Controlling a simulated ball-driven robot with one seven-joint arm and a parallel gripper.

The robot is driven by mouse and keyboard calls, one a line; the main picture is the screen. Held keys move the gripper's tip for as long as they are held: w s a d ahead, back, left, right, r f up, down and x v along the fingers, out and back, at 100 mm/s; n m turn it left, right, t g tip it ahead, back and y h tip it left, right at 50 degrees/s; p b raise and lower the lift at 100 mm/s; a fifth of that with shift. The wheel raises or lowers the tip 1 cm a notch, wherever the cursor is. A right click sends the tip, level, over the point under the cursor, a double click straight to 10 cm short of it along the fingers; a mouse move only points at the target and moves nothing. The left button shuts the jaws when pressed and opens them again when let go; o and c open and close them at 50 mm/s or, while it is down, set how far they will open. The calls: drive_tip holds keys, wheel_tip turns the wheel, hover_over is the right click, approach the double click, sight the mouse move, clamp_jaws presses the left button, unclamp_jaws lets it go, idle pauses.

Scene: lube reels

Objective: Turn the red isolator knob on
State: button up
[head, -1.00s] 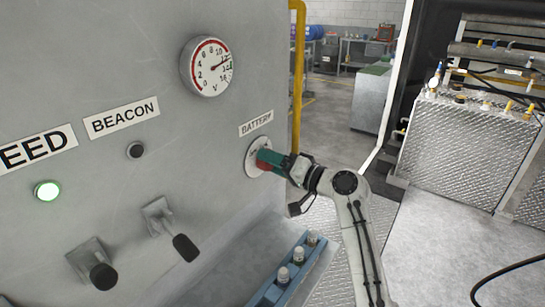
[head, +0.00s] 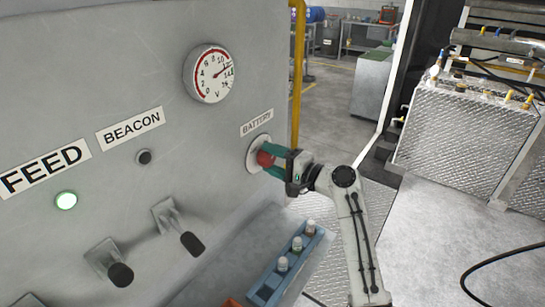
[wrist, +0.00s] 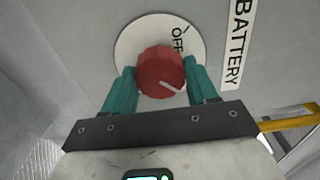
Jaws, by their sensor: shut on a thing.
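The red isolator knob (head: 265,158) sits on a round white plate below the BATTERY label (head: 257,122) on the grey panel. In the wrist view the knob (wrist: 161,72) has a white pointer line slanting to the lower right, and the word OFF (wrist: 177,40) shows above it on the plate. My gripper (head: 268,158) is at the knob, with one teal finger on each side of it. It is shut on the knob. The other plate marking is hidden.
A voltage gauge (head: 211,74) is above left. A blue rack (head: 292,262) with bottles stands below. A yellow pipe (head: 297,85) runs beside the panel edge.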

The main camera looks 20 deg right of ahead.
drive_tip(key=shift+d, duration=0.1)
idle(0.3)
drive_tip(key=o, duration=1.1)
drive_tip(key=shift+c, duration=0.2)
drive_tip(key=b+v, duration=0.2)
drive_tip(key=v, duration=0.8)
drive_tip(key=shift+s+d+b, duration=0.2)
drive_tip(key=shift+s+b, duration=0.1)
drive_tip(key=shift+s, duration=0.05)
drive_tip(key=s+a+f+n+g+h, duration=0.1)
drive_tip(key=s+f+n+g+h, duration=0.25)
drive_tip(key=s+f, duration=0.65)
drive_tip(key=s+a+f+n+g+h, duration=0.2)
drive_tip(key=s+f+g, duration=0.2)
drive_tip(key=s+f, duration=0.6)
drive_tip(key=s+d+f+n+g+h, duration=0.2)
drive_tip(key=s+f+g, duration=0.1)
drive_tip(key=s, duration=0.7)
drive_tip(key=s+d+f+n+g+h, duration=0.2)
drive_tip(key=s+f, duration=0.3)
drive_tip(key=s, duration=0.5)
drive_tip(key=shift+s+d+g+h, duration=0.2)
drive_tip(key=shift+s+g+h, duration=0.1)
drive_tip(key=shift+g+h, duration=0.3)
